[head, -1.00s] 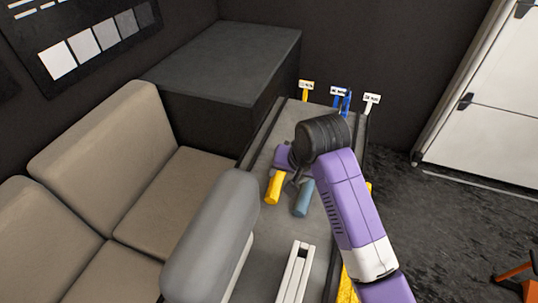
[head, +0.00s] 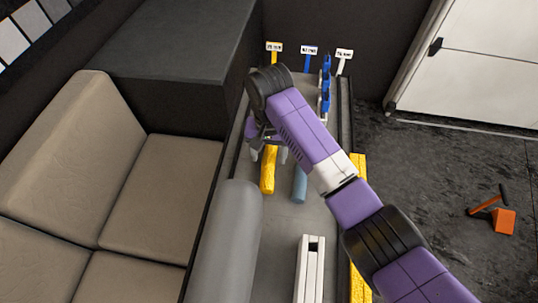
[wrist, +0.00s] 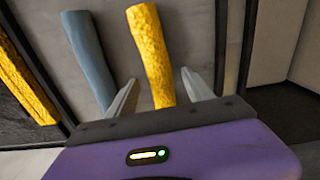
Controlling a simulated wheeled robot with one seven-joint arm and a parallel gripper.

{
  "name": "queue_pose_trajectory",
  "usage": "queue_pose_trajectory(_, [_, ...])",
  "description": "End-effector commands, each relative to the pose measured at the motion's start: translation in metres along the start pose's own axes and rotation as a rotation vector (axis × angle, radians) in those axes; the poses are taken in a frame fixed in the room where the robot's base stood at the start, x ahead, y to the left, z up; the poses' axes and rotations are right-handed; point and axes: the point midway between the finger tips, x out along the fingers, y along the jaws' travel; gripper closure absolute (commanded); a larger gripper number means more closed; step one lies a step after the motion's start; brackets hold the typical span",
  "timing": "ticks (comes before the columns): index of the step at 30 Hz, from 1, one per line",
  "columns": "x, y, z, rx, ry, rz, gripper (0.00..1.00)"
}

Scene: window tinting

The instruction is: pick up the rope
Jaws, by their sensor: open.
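A thick yellow length with a rough surface (head: 269,170), which looks like the rope, lies on the grey table (head: 285,225). In the wrist view this yellow length (wrist: 147,40) runs between the two fingertips and on toward the palm. My gripper (head: 266,138) is open above its far end; the wrist view shows the open fingers (wrist: 160,90) to either side of it. I cannot tell whether they touch it. Another long yellow piece of similar texture (head: 358,230) lies along the table's right edge, partly hidden by my arm.
A blue-grey roll (head: 300,184) lies close to the right of the yellow length. A grey roll (head: 226,240) and a white channel-shaped piece (head: 310,270) are nearer. Labelled stands (head: 311,52) and blue tools (head: 325,85) are at the back. A beige sofa (head: 165,185) borders the left.

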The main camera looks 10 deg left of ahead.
Motion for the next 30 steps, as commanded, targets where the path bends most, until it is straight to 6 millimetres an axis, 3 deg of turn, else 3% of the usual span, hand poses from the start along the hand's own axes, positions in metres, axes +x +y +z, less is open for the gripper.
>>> queue_pose_trajectory(4, [0.0126,0.0005,0.0007,0.0,-0.001,0.001,0.4])
queue_pose_trajectory(11, [0.0142,0.0002,0.0004,-0.001,0.001,0.0,0.4])
queue_pose_trajectory(20, [0.0139,0.0002,0.0003,-0.001,0.001,0.0,0.97])
queue_pose_trajectory(30, [0.0124,0.0,0.0,-0.001,0.002,0.0,1.0])
